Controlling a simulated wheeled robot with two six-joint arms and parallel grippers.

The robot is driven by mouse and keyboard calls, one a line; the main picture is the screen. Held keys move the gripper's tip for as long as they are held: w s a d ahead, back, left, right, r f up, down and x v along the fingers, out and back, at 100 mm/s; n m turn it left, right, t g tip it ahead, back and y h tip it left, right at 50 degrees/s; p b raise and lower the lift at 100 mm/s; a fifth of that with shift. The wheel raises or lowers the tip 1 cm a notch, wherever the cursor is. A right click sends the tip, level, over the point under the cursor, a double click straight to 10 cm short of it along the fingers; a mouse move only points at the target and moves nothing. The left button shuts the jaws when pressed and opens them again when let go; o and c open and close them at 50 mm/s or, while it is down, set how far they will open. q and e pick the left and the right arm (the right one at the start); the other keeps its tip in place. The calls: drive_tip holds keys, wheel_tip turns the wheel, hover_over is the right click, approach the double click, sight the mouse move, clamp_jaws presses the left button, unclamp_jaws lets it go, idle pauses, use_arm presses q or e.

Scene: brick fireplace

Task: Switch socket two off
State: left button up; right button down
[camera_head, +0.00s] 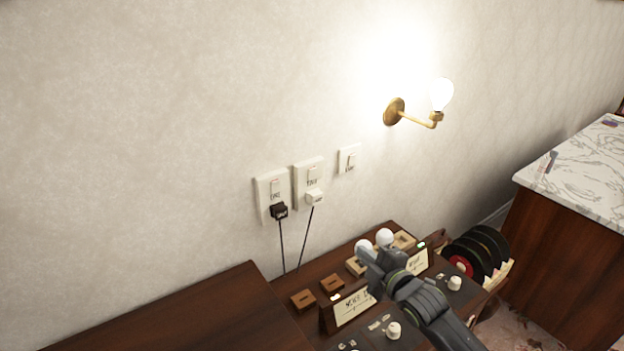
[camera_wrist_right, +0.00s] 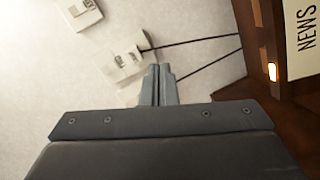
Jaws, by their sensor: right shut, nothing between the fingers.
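The socket two plate (camera_head: 311,168) is on the wall, the middle of three white plates. It has a rocker switch (camera_head: 313,174) at the top and a white plug (camera_head: 314,198) below with a dark cord. The plate also shows in the right wrist view (camera_wrist_right: 113,70), beyond the fingers; its switch position is too small to tell. My right gripper (camera_head: 368,257) is shut and empty, over the dark console, to the right of and below socket two and apart from it. Its closed fingers show in the right wrist view (camera_wrist_right: 158,84). My left gripper is out of view.
The socket one plate (camera_head: 265,205) with a black plug (camera_head: 279,211) is at left. A light switch plate (camera_head: 349,159) is at right. A lit wall lamp (camera_head: 394,111) hangs above. White round knobs and label cards stand on the console below.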

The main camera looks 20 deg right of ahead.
drive_tip(key=w+r+n+t+y, duration=0.2)
drive_tip(key=w+r+n+t, duration=0.1)
drive_tip(key=r, duration=0.6)
drive_tip(key=shift+w+a+r+n, duration=0.3)
drive_tip(key=shift+w+n, duration=0.6)
drive_tip(key=shift+n, duration=0.3)
drive_tip(key=shift+w, duration=0.15)
drive_tip(key=b, duration=0.1)
approach(314, 171)
drive_tip(key=w, duration=0.7)
drive_tip(key=shift+a+r, duration=0.2)
drive_tip(key=shift+a, duration=0.2)
